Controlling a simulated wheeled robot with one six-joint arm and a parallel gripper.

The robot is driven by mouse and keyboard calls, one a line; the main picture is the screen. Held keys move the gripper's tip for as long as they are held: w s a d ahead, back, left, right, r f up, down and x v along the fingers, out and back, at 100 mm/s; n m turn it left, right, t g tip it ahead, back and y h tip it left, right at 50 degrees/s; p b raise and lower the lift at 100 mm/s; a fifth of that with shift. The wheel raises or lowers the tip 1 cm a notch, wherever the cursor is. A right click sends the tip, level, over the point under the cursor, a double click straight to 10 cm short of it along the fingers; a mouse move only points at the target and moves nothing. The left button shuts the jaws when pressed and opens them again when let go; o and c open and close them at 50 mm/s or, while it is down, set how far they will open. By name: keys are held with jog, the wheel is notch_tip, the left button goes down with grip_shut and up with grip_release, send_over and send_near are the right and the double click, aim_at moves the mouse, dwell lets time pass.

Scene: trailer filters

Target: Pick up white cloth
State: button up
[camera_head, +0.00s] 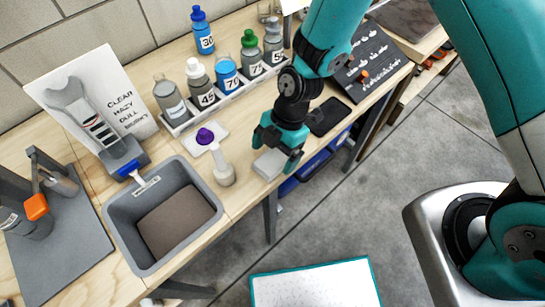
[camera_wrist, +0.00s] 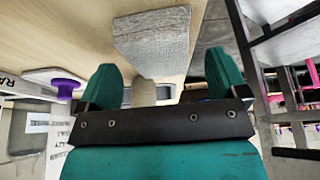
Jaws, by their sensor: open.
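The white cloth (camera_head: 269,164) is a small pale folded block lying at the front edge of the wooden bench. In the wrist view the cloth (camera_wrist: 152,38) looks light grey and textured, ahead of my fingertips and roughly centred between them. My gripper (camera_head: 277,150) is just above and beside the cloth, pointing down, with its teal fingers apart. In the wrist view my gripper (camera_wrist: 162,75) is open, and nothing is clearly held between its fingers. I cannot tell whether a finger touches the cloth.
Left of the cloth are a white scoop-like tool (camera_head: 224,174) and a purple-knobbed piece (camera_head: 205,136). A grey basin (camera_head: 117,218) is farther left. A rack (camera_head: 205,107) of labelled bottles stands behind. A black phone-like slab (camera_head: 329,117) lies right of my gripper. The bench edge is close.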

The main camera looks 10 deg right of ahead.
aim_at(273, 158)
jog(key=shift+s+a+f, duration=0.15)
jog(key=shift+a+f, duration=0.05)
jog(key=shift+f, duration=0.45)
jog(key=c, duration=1)
jog(key=shift+r, duration=0.1)
notch_tip(273, 158, up, 20)
jog(key=b, duration=0.1)
